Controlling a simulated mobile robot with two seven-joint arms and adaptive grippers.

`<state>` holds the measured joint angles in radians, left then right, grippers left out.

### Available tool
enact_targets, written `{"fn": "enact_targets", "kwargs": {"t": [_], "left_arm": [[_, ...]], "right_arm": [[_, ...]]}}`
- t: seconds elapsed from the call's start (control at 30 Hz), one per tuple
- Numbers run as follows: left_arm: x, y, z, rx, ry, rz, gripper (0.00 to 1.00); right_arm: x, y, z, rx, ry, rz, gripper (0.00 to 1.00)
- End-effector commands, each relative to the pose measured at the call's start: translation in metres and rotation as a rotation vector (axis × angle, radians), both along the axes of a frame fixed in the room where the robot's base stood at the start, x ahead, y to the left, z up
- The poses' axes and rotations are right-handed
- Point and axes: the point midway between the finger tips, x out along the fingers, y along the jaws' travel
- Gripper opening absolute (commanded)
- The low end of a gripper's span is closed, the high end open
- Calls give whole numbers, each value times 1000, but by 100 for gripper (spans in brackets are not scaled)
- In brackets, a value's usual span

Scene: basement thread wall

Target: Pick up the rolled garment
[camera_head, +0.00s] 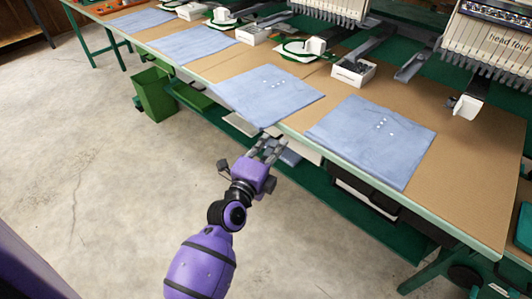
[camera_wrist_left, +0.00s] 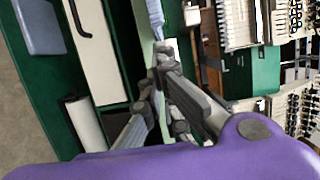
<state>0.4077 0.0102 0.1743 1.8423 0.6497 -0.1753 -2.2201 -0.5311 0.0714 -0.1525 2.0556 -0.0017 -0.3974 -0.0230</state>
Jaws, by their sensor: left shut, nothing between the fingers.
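My left gripper (camera_head: 268,148) is in front of the table's near edge, over the lower green shelf. It is shut and empty, and its fingertips come together in the left wrist view (camera_wrist_left: 158,60). A blue-grey piece with rounded edges (camera_wrist_left: 40,25) shows at the top left of the wrist view. A pale roll-shaped thing (camera_wrist_left: 86,127) lies left of the fingers there. I cannot tell for sure which of these is the rolled garment. My right gripper is not in view.
Flat blue cloths (camera_head: 372,140) lie along the brown table (camera_head: 470,195), some reaching its near edge. Embroidery heads (camera_head: 490,40) stand behind. A white box (camera_head: 354,72) sits on the table. A green bin (camera_head: 156,94) stands at left. The floor (camera_head: 90,160) is clear.

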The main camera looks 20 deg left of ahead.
Motion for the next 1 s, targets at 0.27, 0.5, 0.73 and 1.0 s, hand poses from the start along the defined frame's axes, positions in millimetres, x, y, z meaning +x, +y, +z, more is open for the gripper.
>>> {"fn": "enact_targets", "kwargs": {"t": [0.27, 0.5, 0.73, 1.0], "left_arm": [[32, -2, 0, -2, 2, 0, 0], [35, -2, 0, -1, 2, 0, 0], [34, 2, -1, 3, 2, 0, 0], [29, 18, 0, 1, 0, -3, 0]], "right_arm": [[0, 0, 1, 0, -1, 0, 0], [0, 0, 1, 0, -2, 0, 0], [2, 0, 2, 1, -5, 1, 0], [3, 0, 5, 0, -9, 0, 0]]}}
